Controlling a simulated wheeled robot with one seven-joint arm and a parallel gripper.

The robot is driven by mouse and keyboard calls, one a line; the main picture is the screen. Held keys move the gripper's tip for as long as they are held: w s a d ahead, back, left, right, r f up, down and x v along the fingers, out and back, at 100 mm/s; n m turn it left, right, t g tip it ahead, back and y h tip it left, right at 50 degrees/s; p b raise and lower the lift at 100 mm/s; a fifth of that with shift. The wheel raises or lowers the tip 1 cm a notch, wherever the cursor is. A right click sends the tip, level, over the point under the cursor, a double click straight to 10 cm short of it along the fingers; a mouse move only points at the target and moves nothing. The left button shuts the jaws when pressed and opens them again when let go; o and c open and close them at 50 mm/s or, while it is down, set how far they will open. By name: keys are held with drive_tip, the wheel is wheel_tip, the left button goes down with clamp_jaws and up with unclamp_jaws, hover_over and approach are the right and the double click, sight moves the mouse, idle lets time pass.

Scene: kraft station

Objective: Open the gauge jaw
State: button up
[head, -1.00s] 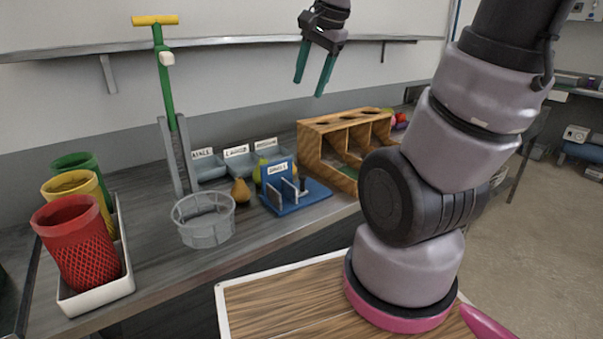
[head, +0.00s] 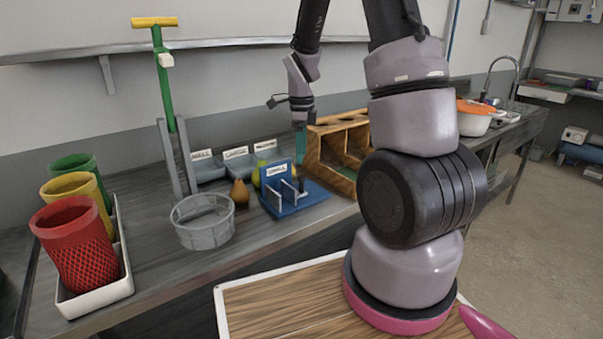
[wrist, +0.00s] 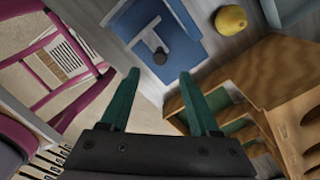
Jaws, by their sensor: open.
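The gauge (head: 293,203) is a blue stand with a labelled back plate and upright grey jaw plates on its base. It sits on the bench between the wire basket and the wooden rack. In the wrist view the gauge's blue base (wrist: 190,47) lies beyond my fingertips, with a dark round knob (wrist: 160,56) on it. My gripper (head: 301,157) hangs above and just right of the gauge, its teal fingers pointing down. In the wrist view my gripper (wrist: 159,76) is open and empty, apart from the gauge.
The wooden rack (head: 340,136) stands close to the right of my gripper; it also fills the right of the wrist view (wrist: 265,75). Labelled grey bins (head: 238,163) stand behind.

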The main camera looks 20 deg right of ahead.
sight(301, 176)
wheel_tip(301, 176, down, 7)
drive_tip(key=shift+f, duration=0.1)
idle(0.3)
clamp_jaws()
idle(1.3)
